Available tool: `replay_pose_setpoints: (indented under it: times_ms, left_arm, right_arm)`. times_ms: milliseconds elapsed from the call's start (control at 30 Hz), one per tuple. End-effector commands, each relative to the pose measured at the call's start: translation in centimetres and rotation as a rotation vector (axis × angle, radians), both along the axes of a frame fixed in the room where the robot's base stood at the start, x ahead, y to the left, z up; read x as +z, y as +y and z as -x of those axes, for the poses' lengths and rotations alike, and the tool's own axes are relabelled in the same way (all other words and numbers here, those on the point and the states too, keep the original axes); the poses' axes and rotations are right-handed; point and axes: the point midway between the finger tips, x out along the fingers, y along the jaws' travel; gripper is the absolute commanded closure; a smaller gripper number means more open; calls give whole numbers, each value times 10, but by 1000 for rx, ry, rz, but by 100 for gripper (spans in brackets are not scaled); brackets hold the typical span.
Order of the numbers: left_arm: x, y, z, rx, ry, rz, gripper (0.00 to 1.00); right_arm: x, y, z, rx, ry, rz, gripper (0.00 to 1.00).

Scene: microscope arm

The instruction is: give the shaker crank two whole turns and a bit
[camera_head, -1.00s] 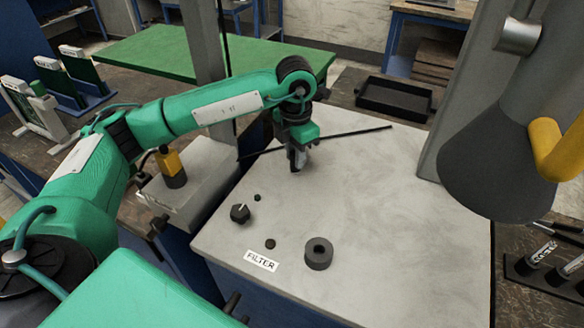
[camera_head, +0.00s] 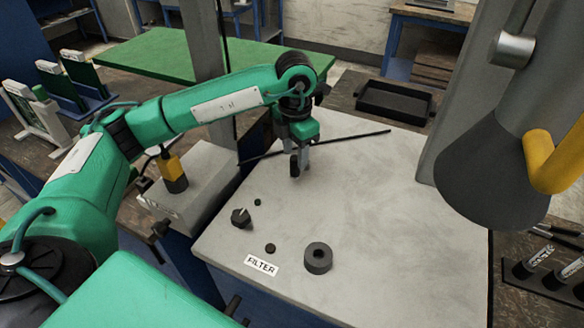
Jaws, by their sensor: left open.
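My left gripper (camera_head: 299,164) points down over the pale benchtop (camera_head: 390,210), left of its middle, with its fingers apart and nothing seen between them. A pale grey box (camera_head: 205,180) stands left of the benchtop, with a yellow-and-black upright piece (camera_head: 173,171) on it. A dark knob-like part (camera_head: 160,228) sticks out at the box's near left side. It may be the shaker crank, but I cannot tell for sure. The gripper is well to the right of the box and apart from it. My right gripper is not in view.
On the benchtop are a black dial (camera_head: 241,217) with a pale pointer, a dark ring (camera_head: 318,258), small dark studs and a FILTER label (camera_head: 261,265). A thin dark rod (camera_head: 350,135) lies behind the gripper. A large grey microscope arm (camera_head: 495,170) stands at the right.

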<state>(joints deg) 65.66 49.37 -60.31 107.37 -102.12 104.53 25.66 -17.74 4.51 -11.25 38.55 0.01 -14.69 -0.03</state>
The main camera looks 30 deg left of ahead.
Motion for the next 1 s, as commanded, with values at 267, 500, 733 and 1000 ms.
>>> replay_pose_setpoints:
  times_ms: [267,500,733,1000]
  left_arm:
    - [32,0,0,0,-1,0,56]
    - [54,0,0,-1,1,0,56]
    - [56,0,0,-1,1,0,56]
    - [62,0,0,1,2,0,56]
  right_arm:
    - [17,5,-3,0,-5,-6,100]
    - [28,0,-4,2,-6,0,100]
    - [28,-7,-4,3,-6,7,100]
    - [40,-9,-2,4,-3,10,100]
